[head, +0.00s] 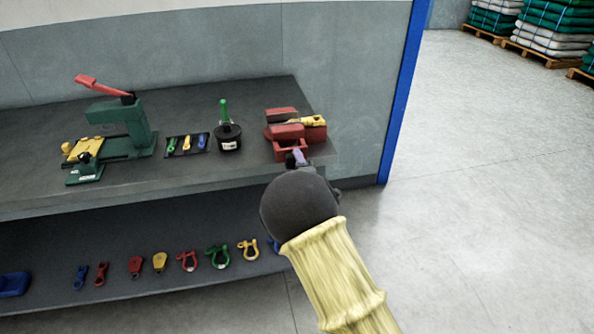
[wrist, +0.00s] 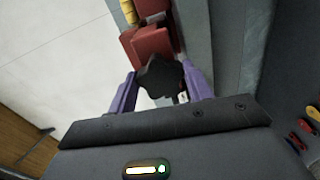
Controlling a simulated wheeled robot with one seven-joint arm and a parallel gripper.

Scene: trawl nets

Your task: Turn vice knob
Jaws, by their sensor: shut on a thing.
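The red vice (head: 287,133) stands at the right end of the grey workbench, with a yellow piece (head: 308,122) between its jaws. Its red body also shows at the top of the wrist view (wrist: 152,45). The black star-shaped vice knob (wrist: 160,77) sits at the vice's near end. My gripper (wrist: 160,85) has its purple fingers on either side of the knob and is shut on it. In the head view my gripper (head: 296,158) reaches the front of the vice, and my wrist hides the knob there.
On the bench (head: 215,175) stand a green press with a red lever (head: 120,118), a small tool tray (head: 187,146) and a black pot (head: 228,137). The lower shelf holds several coloured shackles (head: 217,257). The floor to the right (head: 490,190) is clear.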

